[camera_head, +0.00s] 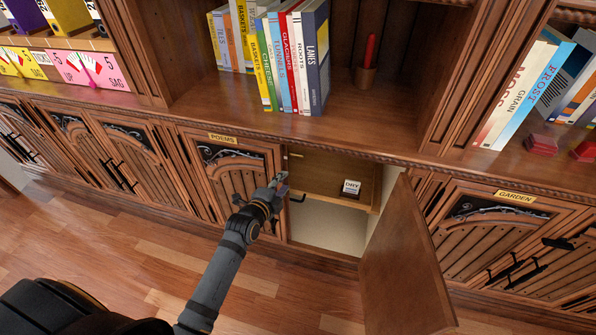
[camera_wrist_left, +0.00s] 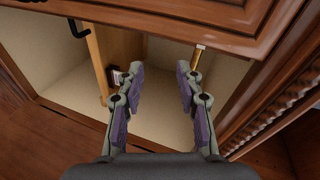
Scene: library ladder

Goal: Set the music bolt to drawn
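My left gripper (camera_head: 278,184) reaches the left side of an open cabinet under the shelf. In the left wrist view its two fingers (camera_wrist_left: 160,78) are spread apart, with nothing between them. A small brass bar (camera_head: 296,156), which may be the music bolt, sits under the cabinet's top frame, just above the gripper. It also shows in the left wrist view (camera_wrist_left: 197,57), close beyond the right finger and apparently apart from it. No label reading music is visible, and I cannot tell the bolt's position. My right gripper is not in view.
The cabinet door (camera_head: 405,265) stands swung open to the right. Inside are a wooden panel, a black handle (camera_head: 298,198) and a small box marked DRY (camera_head: 351,187). Closed cabinets labelled POEMS (camera_head: 223,138) and GARDEN (camera_head: 516,197) flank it. Books (camera_head: 285,60) stand above.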

